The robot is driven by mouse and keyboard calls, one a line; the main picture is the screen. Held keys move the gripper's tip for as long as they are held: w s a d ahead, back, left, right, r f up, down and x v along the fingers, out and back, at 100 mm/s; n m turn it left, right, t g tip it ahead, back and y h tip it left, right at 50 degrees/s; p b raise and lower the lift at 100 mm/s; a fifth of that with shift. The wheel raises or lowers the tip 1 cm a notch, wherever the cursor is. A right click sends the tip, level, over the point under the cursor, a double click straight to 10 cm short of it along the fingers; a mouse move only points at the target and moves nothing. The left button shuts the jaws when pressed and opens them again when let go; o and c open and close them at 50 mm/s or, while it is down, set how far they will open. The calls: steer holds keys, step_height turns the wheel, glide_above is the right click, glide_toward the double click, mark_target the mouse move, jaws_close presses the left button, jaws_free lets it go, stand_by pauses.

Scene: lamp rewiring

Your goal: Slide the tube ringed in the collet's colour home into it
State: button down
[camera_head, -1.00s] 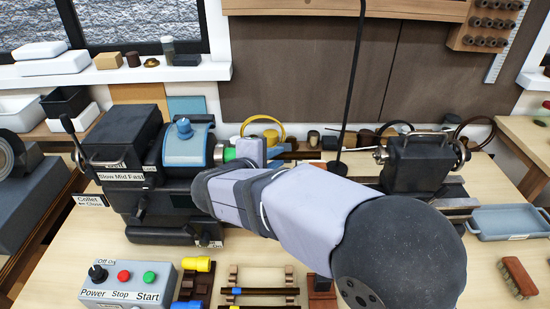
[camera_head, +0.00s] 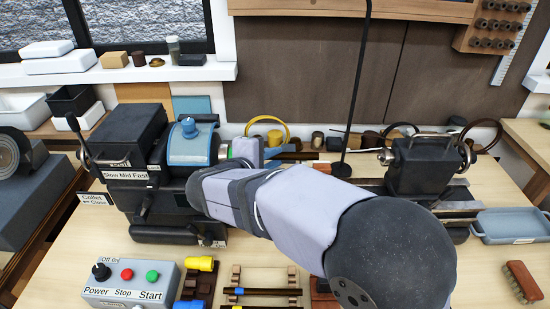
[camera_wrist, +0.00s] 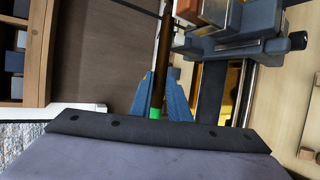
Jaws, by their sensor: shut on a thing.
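The lathe headstock (camera_head: 140,145) stands at the left in the head view, under a blue hood (camera_head: 193,145). In the wrist view my gripper (camera_wrist: 159,95) is shut on a dark brown tube (camera_wrist: 164,50). A green band (camera_wrist: 155,113) shows between the fingers. The tube runs away from the fingers towards the top edge. Its seating in the collet is hidden.
A rack (camera_head: 262,275) at the front holds dark tubes, one with a blue ring (camera_head: 239,291). A control box (camera_head: 130,283) stands at front left. The tailstock (camera_head: 425,165) stands at the right, with a blue-grey tray (camera_head: 508,226) and a brush (camera_head: 522,281) beyond.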

steer(key=shift+a, duration=0.8)
steer(key=c, duration=1.6)
jaws_free()
steer(key=shift+s+a, duration=0.1)
steer(key=shift+b+v, duration=1.25)
steer(key=shift+v, duration=2.35)
